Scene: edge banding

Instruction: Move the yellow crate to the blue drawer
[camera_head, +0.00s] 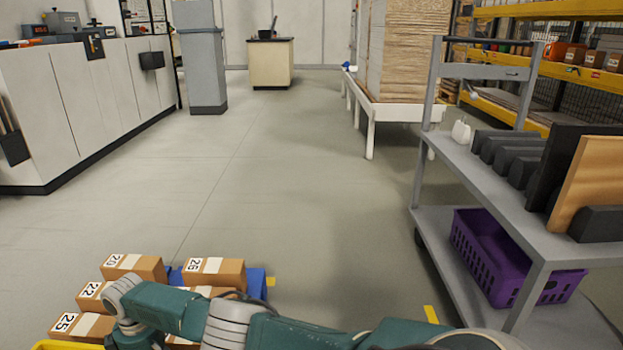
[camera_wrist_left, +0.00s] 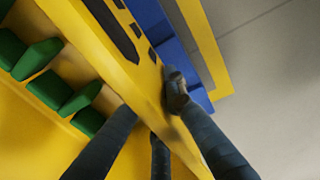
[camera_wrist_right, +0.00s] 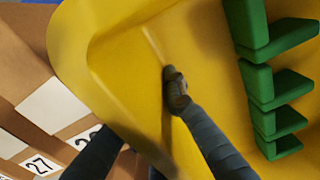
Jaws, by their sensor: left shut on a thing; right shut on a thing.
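The yellow crate (camera_wrist_left: 128,60) fills much of the left wrist view, with several green blocks (camera_wrist_left: 42,60) inside. My left gripper (camera_wrist_left: 165,110) is shut on its wall; the dark fingers lie against the yellow side. In the right wrist view the crate (camera_wrist_right: 120,55) shows from the other side, and my right gripper (camera_wrist_right: 150,110) is shut on its wall. In the head view only a yellow edge (camera_head: 68,346) of the crate shows at the bottom left. A blue surface (camera_head: 256,283) lies beneath cardboard boxes there; I cannot tell whether it is the drawer.
Numbered cardboard boxes (camera_head: 214,272) stand close to the crate. A grey cart (camera_head: 483,183) with a purple basket (camera_head: 500,258) stands at the right. A white cabinet (camera_head: 85,105) lines the left. The floor (camera_head: 290,190) between is clear.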

